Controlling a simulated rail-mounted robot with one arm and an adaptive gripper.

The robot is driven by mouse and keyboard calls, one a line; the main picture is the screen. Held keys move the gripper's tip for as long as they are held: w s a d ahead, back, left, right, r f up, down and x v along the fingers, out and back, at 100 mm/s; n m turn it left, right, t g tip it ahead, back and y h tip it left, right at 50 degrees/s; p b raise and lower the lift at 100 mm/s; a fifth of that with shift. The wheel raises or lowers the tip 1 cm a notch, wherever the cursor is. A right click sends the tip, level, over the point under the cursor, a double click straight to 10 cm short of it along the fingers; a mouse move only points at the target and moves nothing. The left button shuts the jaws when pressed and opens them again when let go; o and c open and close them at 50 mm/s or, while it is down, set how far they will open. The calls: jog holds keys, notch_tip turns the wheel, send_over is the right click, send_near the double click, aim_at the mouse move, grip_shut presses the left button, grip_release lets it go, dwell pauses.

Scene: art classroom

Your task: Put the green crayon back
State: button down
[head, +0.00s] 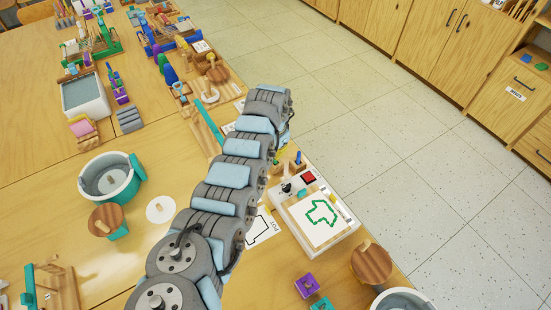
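A white tray (348,233) stands near the table's right edge, holding a sheet (308,231) with a thick green outline drawn on it. I cannot pick out the green crayon for certain. A small teal-green piece (302,194) lies by the sheet's upper left corner, too small to identify. My arm reaches up across the middle of the head view and bends over at its far end. My gripper is hidden behind the arm, so its fingers and anything in them do not show.
A red block (309,177) sits at the tray's back edge. A paper with a black outline (261,229) lies left of the tray, partly behind my arm. A purple block (306,286) and a round wooden piece (372,263) lie in front. A grey-teal pot (91,184) stands left.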

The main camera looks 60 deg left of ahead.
aim_at(275, 163)
jog(key=shift+f+b, duration=0.45)
jog(key=shift+f, duration=1.1)
jog(key=shift+f, duration=0.1)
jog(key=c, duration=1.2)
grip_release()
jog(key=shift+c, duration=0.2)
notch_tip(275, 163, up, 12)
jog(key=shift+r+p, duration=0.15)
jog(key=shift+p, duration=1)
jog(key=shift+w, duration=0.1)
